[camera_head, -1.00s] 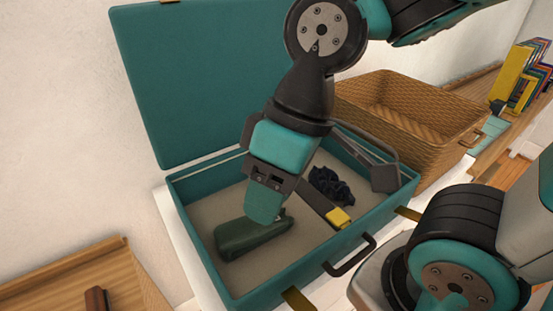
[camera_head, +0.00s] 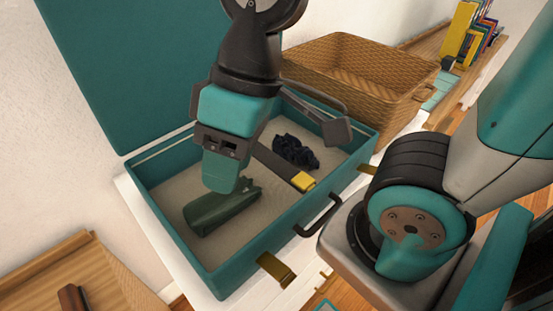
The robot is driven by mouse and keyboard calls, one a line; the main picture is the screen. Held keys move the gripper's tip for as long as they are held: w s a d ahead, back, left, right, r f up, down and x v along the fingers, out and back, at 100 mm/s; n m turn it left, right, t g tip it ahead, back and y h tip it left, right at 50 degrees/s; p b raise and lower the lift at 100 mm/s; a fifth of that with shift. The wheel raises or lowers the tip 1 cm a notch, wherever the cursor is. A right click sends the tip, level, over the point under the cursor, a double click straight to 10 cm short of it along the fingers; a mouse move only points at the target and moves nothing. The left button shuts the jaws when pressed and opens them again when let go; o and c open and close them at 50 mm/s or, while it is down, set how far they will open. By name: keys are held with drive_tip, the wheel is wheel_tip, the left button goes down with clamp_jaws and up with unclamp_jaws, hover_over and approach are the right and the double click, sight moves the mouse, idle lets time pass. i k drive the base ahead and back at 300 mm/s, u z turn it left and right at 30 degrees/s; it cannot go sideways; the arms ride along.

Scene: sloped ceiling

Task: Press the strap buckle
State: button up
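The strap buckle is a small yellow block (camera_head: 303,181) at the right end of a dark strap (camera_head: 275,163). The strap lies across the inside of an open teal suitcase (camera_head: 250,248). My gripper (camera_head: 222,184) points down over the suitcase, to the left of the buckle, with a clear gap to it in the picture. It hides the strap's far left end. Its fingers overlap in this view, so I cannot tell if they are open or shut. A dark green item (camera_head: 220,210) lies below and partly behind my fingertips; I cannot tell if they touch.
A dark blue crumpled item (camera_head: 295,151) lies behind the buckle in the suitcase. The raised lid (camera_head: 110,70) stands behind my gripper. A black handle (camera_head: 319,216) and gold latches (camera_head: 277,268) project at the front. A wicker basket (camera_head: 350,75) stands behind on the right.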

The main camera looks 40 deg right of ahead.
sight(302, 181)
drive_tip(key=k, duration=1)
drive_tip(key=z, duration=1.3)
drive_tip(key=i, duration=0.8)
drive_tip(key=u, duration=1.35)
